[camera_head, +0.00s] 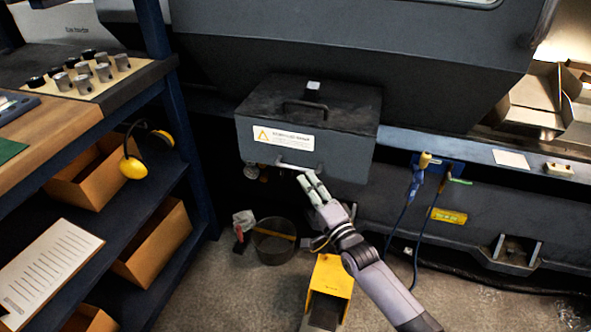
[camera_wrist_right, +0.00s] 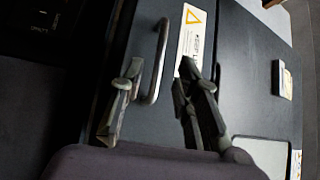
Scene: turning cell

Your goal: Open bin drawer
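The bin drawer (camera_head: 306,131) is a dark grey box on the machine's front, with a yellow warning label (camera_head: 283,138) and a pale bar handle (camera_head: 295,166) on its front face. It looks closed. A second, dark handle (camera_head: 305,107) is on top. My right gripper (camera_head: 307,178) is just below and right of the front handle. In the right wrist view my right gripper (camera_wrist_right: 159,72) is open, with its fingers apart and the front handle (camera_wrist_right: 158,62) showing between them. No contact with the handle is visible. My left gripper is not in view.
A blue shelf rack (camera_head: 160,110) with cardboard bins and yellow ear muffs (camera_head: 133,168) stands at left. A wire basket (camera_head: 273,242) and a yellow pedal box (camera_head: 330,281) are on the floor below. Blue cables (camera_head: 411,190) hang at right.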

